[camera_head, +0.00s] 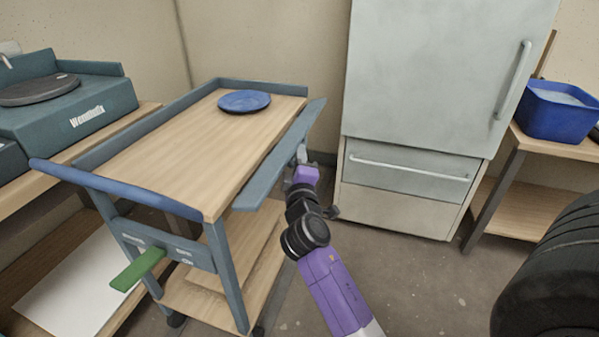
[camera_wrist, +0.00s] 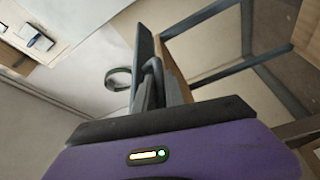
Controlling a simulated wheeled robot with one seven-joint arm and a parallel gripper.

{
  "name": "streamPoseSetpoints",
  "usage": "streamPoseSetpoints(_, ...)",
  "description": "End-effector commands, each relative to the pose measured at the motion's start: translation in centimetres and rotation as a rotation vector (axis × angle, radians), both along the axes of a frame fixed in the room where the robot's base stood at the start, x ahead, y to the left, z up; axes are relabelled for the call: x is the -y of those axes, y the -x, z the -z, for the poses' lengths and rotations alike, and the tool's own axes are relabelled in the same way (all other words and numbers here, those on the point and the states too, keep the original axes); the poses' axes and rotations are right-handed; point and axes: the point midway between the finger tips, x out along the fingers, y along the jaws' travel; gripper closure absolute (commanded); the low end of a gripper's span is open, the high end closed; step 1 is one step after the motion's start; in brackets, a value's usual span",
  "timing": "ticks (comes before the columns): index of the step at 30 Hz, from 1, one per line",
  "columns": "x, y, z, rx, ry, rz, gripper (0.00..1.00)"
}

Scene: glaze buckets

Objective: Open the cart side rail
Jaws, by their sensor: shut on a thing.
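The cart (camera_head: 175,140) has a wood top and blue-grey frame. Its side rail (camera_head: 283,155), a flat blue-grey board along the right long side, leans outward from the top's edge. My gripper (camera_head: 303,156) is at the rail's outer side, toward its far half, and is shut on it. The wrist view shows the fingers (camera_wrist: 150,88) closed at the rail (camera_wrist: 145,45), seen nearly edge-on. The exact grip point is small and partly hidden by my wrist. A green lever (camera_head: 138,270) sticks out from the cart's near end.
A blue plate (camera_head: 244,101) lies on the cart top's far part. A blue push handle (camera_head: 110,188) crosses the near end. A pale fridge (camera_head: 430,110) stands to the right, past a floor gap. A pottery wheel (camera_head: 70,100) stands left; a blue tub (camera_head: 556,110) is far right.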

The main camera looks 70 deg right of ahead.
Motion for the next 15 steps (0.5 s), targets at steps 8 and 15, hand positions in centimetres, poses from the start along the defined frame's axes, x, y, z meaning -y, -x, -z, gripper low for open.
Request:
streamPoseSetpoints(8, 0.04, -0.25, 1.68, 0.165, -0.012, 0.003, 1.0)
streamPoseSetpoints(15, 0.02, -0.47, 1.75, 0.261, -0.021, 0.003, 1.0)
